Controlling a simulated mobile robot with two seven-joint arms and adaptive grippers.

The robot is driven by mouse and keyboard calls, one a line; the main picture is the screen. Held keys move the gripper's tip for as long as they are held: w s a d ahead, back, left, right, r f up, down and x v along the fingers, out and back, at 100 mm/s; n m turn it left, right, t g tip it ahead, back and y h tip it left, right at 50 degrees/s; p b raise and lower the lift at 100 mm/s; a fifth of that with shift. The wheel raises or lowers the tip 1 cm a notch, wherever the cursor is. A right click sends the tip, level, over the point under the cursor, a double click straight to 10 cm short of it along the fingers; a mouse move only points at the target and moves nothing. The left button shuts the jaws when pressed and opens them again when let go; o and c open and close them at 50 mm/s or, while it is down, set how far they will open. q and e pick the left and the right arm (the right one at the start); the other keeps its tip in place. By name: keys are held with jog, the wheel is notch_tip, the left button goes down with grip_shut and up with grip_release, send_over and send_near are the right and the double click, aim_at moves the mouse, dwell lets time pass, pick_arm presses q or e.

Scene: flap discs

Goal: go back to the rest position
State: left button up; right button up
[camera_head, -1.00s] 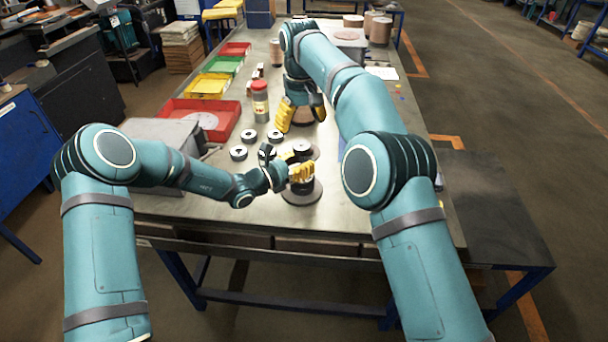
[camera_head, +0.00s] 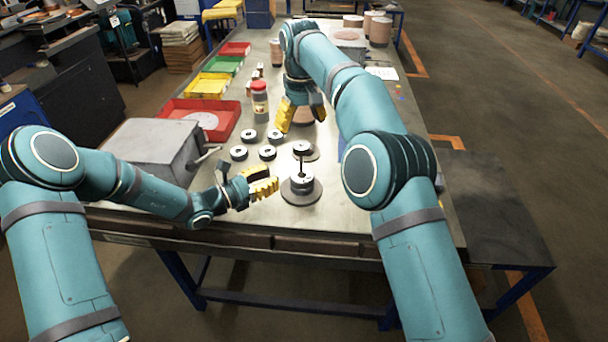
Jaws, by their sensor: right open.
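My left gripper (camera_head: 264,181) is low over the near part of the table, its yellow fingers apart and empty. It is just left of a dark flap disc (camera_head: 310,196) that carries a metal hub stack (camera_head: 301,181) with an upright pin, and does not touch it. My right gripper (camera_head: 302,108) hangs farther back, fingers pointing down and apart, above or beside a brown disc (camera_head: 303,120). It partly hides that disc, and nothing shows held in it. Another round hub (camera_head: 301,147) sits on a disc behind the pin.
Several loose hubs (camera_head: 267,152) lie left of the discs. A red-capped jar (camera_head: 260,103) stands behind them. A grey box with a lever (camera_head: 155,145) stands near my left arm. Red (camera_head: 165,108), yellow (camera_head: 190,87) and green trays line the left edge. The front right tabletop is clear.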

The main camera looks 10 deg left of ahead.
pick_arm(q)
jog(key=shift+s+a, duration=0.35)
jog(key=shift+a, duration=0.05)
